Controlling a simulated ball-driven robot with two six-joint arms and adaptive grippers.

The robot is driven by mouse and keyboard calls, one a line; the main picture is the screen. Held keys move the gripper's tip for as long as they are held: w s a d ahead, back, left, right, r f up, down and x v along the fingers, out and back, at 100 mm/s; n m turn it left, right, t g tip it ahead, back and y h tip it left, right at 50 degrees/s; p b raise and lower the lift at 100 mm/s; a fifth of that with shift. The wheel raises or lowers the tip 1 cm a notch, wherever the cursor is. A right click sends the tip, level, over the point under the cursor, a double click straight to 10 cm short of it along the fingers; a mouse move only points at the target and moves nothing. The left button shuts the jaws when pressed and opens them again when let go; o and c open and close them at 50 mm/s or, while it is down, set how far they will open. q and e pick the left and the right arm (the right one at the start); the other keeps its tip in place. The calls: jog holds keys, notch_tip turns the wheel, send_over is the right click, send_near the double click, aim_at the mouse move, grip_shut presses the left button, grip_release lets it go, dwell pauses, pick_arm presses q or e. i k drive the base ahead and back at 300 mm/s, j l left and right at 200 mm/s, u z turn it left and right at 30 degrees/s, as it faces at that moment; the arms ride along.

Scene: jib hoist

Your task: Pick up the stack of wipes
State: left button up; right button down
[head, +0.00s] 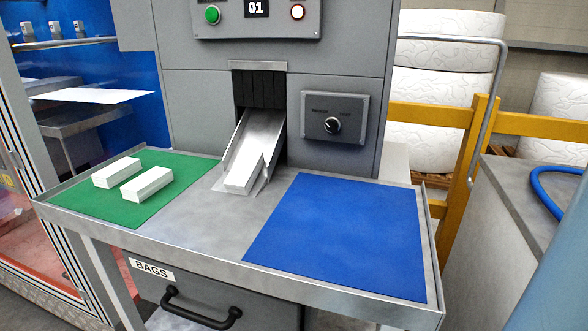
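A white stack of wipes (242,174) lies at the lower end of the metal chute (258,132) that comes out of the grey machine. Two more white stacks lie side by side on the green mat: one farther back (117,172) and one nearer (147,184). All three look like flat oblong blocks, apart from each other. Neither of my grippers shows in the head view. A blue-grey rounded shape at the lower right edge may be part of my arm; I cannot tell.
The metal table (207,216) has a raised rim. The blue mat (340,231) at right is empty; the green mat (95,206) is at left. A drawer labelled BAGS has a black handle (200,308). A yellow rail (466,155) stands behind at right, beside a grey cabinet.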

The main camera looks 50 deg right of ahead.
aim_at(240, 180)
jog(key=z, duration=1.45)
jog(key=i+j+z, duration=0.1)
jog(key=j+z, duration=0.65)
jog(key=z, duration=0.15)
jog(key=i, duration=0.05)
